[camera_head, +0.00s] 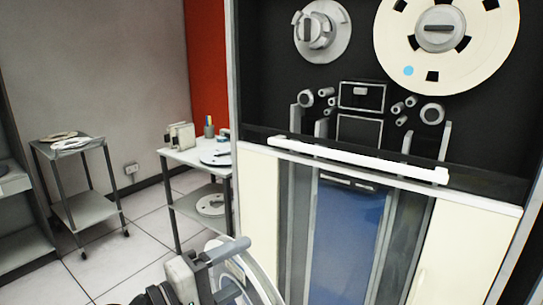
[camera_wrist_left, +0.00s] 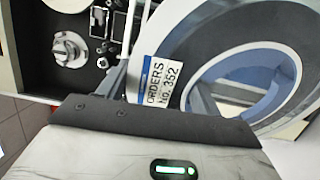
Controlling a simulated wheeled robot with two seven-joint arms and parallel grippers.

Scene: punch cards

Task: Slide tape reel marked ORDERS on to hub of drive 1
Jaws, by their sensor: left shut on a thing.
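The tape reel marked ORDERS (camera_wrist_left: 237,42) has a grey face, a pale rim and a large open centre. Its label (camera_wrist_left: 160,82) reads "ORDERS No. 352" in the left wrist view. My left gripper (camera_head: 232,268) is shut on the reel, whose curved edge (camera_head: 262,283) shows at the bottom of the head view. The reel is held below and in front of the tape drive. The drive's bare left hub (camera_head: 320,30) is at the upper middle, apart from the reel; it also shows in the left wrist view (camera_wrist_left: 68,48). No drive number is legible. My right gripper is not in view.
A cream reel (camera_head: 388,42) with a blue dot sits on the drive's right hub. A white bar (camera_head: 350,158) crosses the drive below the rollers. A side table (camera_head: 183,160) and a trolley (camera_head: 84,150) holding reels stand left. Open floor lies between them.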

